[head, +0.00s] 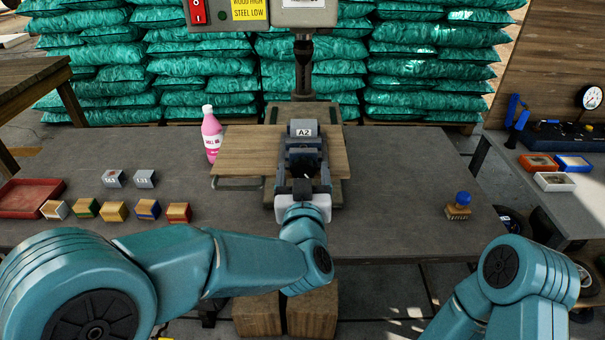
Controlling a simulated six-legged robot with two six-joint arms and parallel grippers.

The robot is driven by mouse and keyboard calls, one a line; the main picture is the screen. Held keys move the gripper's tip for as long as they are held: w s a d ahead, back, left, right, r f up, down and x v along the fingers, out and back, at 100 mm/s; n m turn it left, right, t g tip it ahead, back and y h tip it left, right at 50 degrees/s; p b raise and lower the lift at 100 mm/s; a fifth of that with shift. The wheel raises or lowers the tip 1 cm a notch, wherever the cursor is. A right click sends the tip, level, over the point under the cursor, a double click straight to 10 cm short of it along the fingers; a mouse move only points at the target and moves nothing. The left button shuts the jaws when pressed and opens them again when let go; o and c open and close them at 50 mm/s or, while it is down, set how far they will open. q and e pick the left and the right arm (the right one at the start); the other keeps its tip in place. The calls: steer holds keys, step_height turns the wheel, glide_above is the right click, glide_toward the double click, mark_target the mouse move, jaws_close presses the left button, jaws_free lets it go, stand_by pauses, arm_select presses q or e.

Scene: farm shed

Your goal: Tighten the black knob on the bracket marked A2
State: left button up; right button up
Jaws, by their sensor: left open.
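The bracket marked A2 (303,129) is a grey block with a white label, standing at the far side of the wooden board under the drill press. My left gripper (303,156) reaches over the board, with its fingers apart just in front of the A2 label. The black knob cannot be made out; the dark fingers and wrist cover the area below the label. I cannot tell whether the fingers touch anything. My right arm shows at the lower right, but its gripper is out of view.
A pink bottle (211,134) stands left of the wooden board (245,150). Several small boxes and a red tray (28,197) are at left. A blue-knobbed brush (459,206) is at right. The grey table (400,170) is clear at right centre.

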arm_select(q)
steer(key=n+b, duration=0.8)
steer(key=f+n+b, duration=0.1)
steer(key=n+b, duration=0.3)
steer(key=b, duration=0.1)
steer(key=shift+n, duration=0.4)
steer(key=n+b, duration=0.7)
steer(key=n, duration=0.1)
steer(key=n+b, duration=0.4)
steer(key=n, duration=0.2)
steer(key=shift+r+n+b, duration=0.2)
steer(key=shift+n+b, duration=0.15)
steer(key=shift+n, duration=0.55)
steer(key=shift+r+n, duration=0.2)
steer(key=shift+n, duration=0.4)
steer(key=c, duration=1.2)
steer(key=shift+r, duration=0.1)
